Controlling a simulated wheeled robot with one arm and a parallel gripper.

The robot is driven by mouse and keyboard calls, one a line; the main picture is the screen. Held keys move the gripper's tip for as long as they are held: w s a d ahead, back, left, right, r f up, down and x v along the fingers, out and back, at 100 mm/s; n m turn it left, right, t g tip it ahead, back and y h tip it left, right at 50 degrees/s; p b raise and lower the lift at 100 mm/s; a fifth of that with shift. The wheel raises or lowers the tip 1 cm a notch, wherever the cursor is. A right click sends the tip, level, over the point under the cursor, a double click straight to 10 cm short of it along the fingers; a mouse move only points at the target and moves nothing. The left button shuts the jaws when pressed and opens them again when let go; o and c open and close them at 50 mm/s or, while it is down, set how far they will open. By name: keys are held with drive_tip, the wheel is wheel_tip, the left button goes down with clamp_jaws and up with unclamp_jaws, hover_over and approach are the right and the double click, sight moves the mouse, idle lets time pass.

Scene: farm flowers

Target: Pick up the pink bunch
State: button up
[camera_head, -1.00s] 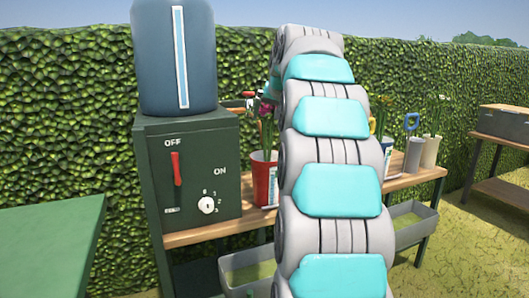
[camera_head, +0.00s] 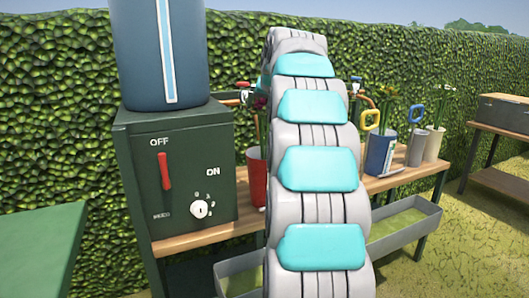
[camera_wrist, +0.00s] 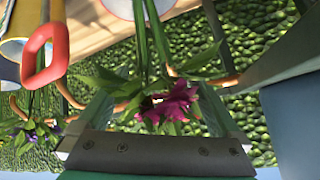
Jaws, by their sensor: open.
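The pink bunch (camera_wrist: 172,101) shows in the wrist view with its bloom between the two fingers of my gripper (camera_wrist: 161,90). The gripper is open; I cannot tell whether a finger touches the bunch. The bunch's green stems run up the picture to a pale pot rim (camera_wrist: 138,8). In the head view the dark pink bloom (camera_head: 261,103) stands above a red pot (camera_head: 257,178), just left of my arm. My arm hides part of the pot, and my gripper does not show there.
A dark green box (camera_head: 181,175) with a switch and a blue tank (camera_head: 160,50) stands left of the pot. A blue pot (camera_head: 380,153) and pale pots stand right on the wooden bench (camera_head: 190,236). A red handle (camera_wrist: 45,55) is near my gripper.

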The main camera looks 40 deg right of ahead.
drive_tip(key=x, duration=0.3)
drive_tip(key=shift+w+d+f, duration=0.1)
clamp_jaws()
idle(0.7)
